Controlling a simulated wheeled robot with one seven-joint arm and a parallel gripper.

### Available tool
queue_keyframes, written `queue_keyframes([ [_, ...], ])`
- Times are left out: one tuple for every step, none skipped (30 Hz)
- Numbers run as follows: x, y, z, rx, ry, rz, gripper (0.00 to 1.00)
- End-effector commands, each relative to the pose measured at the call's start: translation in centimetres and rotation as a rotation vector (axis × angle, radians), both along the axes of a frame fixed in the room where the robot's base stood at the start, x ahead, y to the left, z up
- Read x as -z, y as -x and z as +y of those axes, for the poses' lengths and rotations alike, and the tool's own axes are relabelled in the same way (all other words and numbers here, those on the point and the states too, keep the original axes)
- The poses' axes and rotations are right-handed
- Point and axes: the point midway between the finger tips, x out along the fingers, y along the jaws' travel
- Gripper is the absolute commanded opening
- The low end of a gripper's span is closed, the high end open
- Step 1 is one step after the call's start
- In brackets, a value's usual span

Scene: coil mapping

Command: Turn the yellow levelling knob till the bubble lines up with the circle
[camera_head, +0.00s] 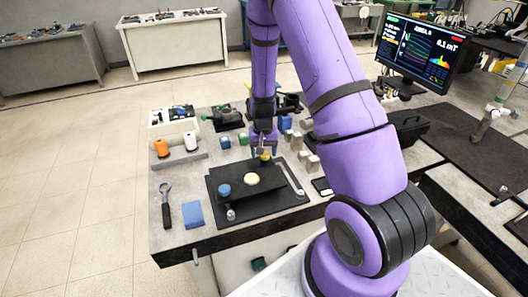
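A dark levelling plate (231,176) lies on a black base mat (268,203) on the bench. A round cream disc (252,179) sits near the middle of the plate; the bubble and circle are too small to make out. The yellow levelling knob (265,156) is at the plate's far edge. A blue knob (224,190) is at its near left. My gripper (265,150) points down from above, right at the yellow knob. The fingers are small and partly merge with the knob, so I cannot tell whether they grip it.
A wrench (166,206) and a blue cloth or pad (193,214) lie left of the mat. Orange (160,148) and white (190,141) spools stand behind it on a grey tray. Several small blocks crowd the right side. A monitor (417,50) stands at the back right.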

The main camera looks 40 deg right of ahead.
Motion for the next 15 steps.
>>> queue_keyframes([
  [0.0, 0.1, 0.0, 0.001, 0.000, 0.001, 0.65],
  [0.1, 0.1, 0.0, 0.001, 0.000, 0.002, 0.65],
  [0.1, 0.1, 0.0, 0.001, 0.000, 0.002, 0.65],
  [0.1, 0.1, 0.0, 0.001, -0.001, 0.003, 0.65],
  [0.1, 0.1, 0.0, 0.001, -0.001, 0.003, 0.65],
  [0.1, 0.1, 0.0, 0.001, -0.001, 0.003, 0.65],
  [0.0, 0.1, 0.0, 0.001, -0.001, 0.003, 0.65],
  [0.0, 0.1, 0.0, 0.001, -0.001, 0.003, 0.65],
  [-0.2, 0.1, 0.0, 0.001, -0.001, 0.003, 0.65],
  [-0.4, 0.1, 0.0, 0.001, -0.001, 0.003, 0.65],
  [-0.7, 0.1, 0.0, 0.001, 0.000, 0.002, 0.65],
  [-1.1, 0.1, 0.0, 0.001, 0.000, 0.001, 0.65],
  [-1.5, 0.0, 0.0, 0.000, 0.000, 0.001, 0.65],
  [-1.9, 0.0, 0.0, 0.000, 0.001, 0.001, 0.65],
  [-2.6, 0.0, 0.0, 0.000, 0.001, 0.001, 0.65],
])
